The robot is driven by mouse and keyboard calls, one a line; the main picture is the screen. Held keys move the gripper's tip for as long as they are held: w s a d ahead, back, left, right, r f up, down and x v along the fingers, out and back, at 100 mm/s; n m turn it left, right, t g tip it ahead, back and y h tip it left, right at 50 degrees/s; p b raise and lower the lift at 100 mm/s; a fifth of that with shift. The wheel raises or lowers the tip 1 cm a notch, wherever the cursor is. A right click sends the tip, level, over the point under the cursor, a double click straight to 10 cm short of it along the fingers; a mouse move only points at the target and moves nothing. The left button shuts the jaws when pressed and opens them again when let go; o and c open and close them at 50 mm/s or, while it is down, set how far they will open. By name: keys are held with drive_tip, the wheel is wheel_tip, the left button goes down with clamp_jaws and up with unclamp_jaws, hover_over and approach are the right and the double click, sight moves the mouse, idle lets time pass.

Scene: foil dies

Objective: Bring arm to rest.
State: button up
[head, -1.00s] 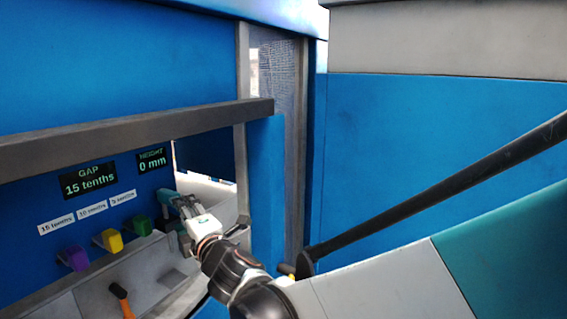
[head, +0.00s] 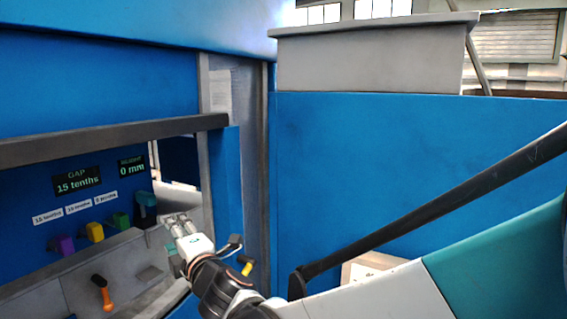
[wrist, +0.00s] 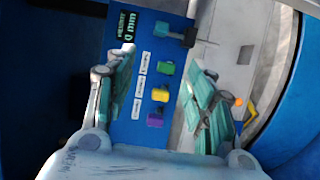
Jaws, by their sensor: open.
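My gripper (head: 177,226) is in the lower middle of the head view, in front of the machine's recessed panel. It is open and empty. In the wrist view my gripper (wrist: 163,95) shows its two teal-padded fingers spread wide, with the panel visible between them. My white and teal arm reaches in from the lower right of the head view. Nothing is seen touching the fingers.
Purple (head: 62,245), yellow (head: 95,232) and green (head: 119,222) blocks sit under labels on the panel. A teal part (head: 146,203) is beside them. An orange-handled tool (head: 103,292) stands on the grey ledge. A grey crossbar (head: 110,138) and post (head: 205,150) frame the opening.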

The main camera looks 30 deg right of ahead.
drive_tip(key=s+d+f+m+g+h+b, duration=0.25)
drive_tip(key=s+d+f+m+b, duration=0.35)
drive_tip(key=f, duration=0.4)
drive_tip(key=s+d+f+m+g+h+b, duration=0.2)
drive_tip(key=s+d+f+m+h+b, duration=0.15)
drive_tip(key=d+f+m+b, duration=0.5)
drive_tip(key=s+a+f+m+g+y+b, duration=0.2)
drive_tip(key=s+f+m+g+b, duration=0.3)
drive_tip(key=s+f+b, duration=0.7)
drive_tip(key=s+f+g, duration=0.1)
drive_tip(key=s+f, duration=0.4)
drive_tip(key=f, duration=0.5)
drive_tip(key=shift+s+m, duration=0.15)
drive_tip(key=shift+m, duration=0.2)
